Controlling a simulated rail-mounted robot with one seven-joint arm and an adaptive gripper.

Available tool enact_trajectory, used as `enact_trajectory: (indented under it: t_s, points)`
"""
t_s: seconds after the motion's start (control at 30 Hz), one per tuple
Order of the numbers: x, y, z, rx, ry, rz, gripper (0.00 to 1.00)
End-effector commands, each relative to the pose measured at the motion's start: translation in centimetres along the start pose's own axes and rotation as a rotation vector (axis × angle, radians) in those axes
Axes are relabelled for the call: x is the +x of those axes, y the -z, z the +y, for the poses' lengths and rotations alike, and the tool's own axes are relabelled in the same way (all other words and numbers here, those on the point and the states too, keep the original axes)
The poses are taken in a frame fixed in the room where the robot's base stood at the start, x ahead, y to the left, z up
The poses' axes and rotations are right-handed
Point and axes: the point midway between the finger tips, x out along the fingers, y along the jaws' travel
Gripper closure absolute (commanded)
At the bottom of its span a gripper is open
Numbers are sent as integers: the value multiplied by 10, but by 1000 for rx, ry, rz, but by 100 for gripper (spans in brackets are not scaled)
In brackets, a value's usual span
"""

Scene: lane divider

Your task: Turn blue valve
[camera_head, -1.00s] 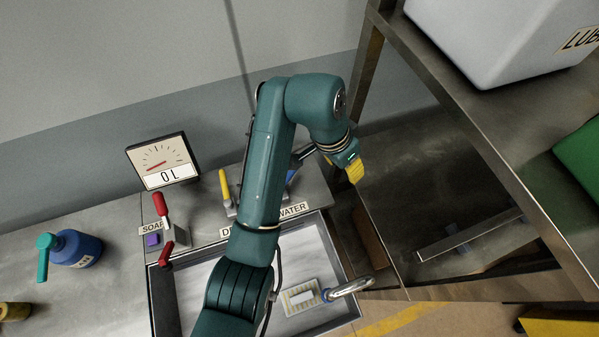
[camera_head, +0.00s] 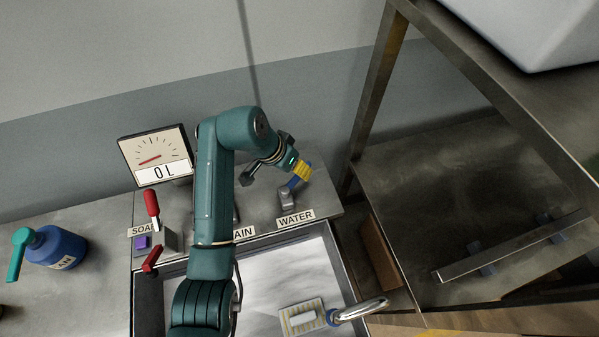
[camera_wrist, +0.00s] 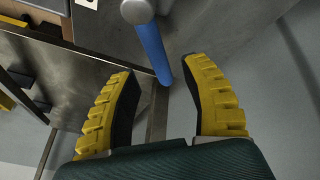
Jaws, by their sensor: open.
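The blue valve is a blue lever (camera_head: 294,184) on a grey pivot behind the WATER label, at the sink's back right. In the wrist view the blue lever (camera_wrist: 152,48) extends from its round grey pivot in between my two yellow fingertips. My gripper (camera_head: 303,170) is at the lever's upper end in the head view and hides part of it. In the wrist view my gripper (camera_wrist: 162,74) is open, with its fingers on either side of the lever's end. The lever looks closer to the right finger; I cannot tell whether they touch.
A red soap lever (camera_head: 152,203) and a gauge (camera_head: 155,158) reading 0L stand to the left. The sink (camera_head: 345,275) holds a sponge-like block (camera_head: 302,317) near a chrome spout (camera_head: 362,309). A metal shelf frame (camera_head: 376,85) rises at the right. A blue bottle (camera_head: 62,247) stands far left.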

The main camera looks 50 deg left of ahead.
Motion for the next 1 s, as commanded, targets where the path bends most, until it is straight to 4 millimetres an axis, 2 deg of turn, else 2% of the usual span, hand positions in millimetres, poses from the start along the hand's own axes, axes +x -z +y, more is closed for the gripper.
enact_trajectory:
  t_s: [0.03,0.17,0.47,0.5,0.57,0.73,1.0]
  points:
    - [11,-1,0,1,-1,-2,54]
    - [25,0,0,1,-1,-1,54]
    - [28,0,0,0,0,1,54]
    - [28,0,0,0,0,1,56]
    - [28,0,0,0,0,1,68]
    - [28,0,0,0,0,0,100]
    - [29,0,0,-1,0,-1,100]
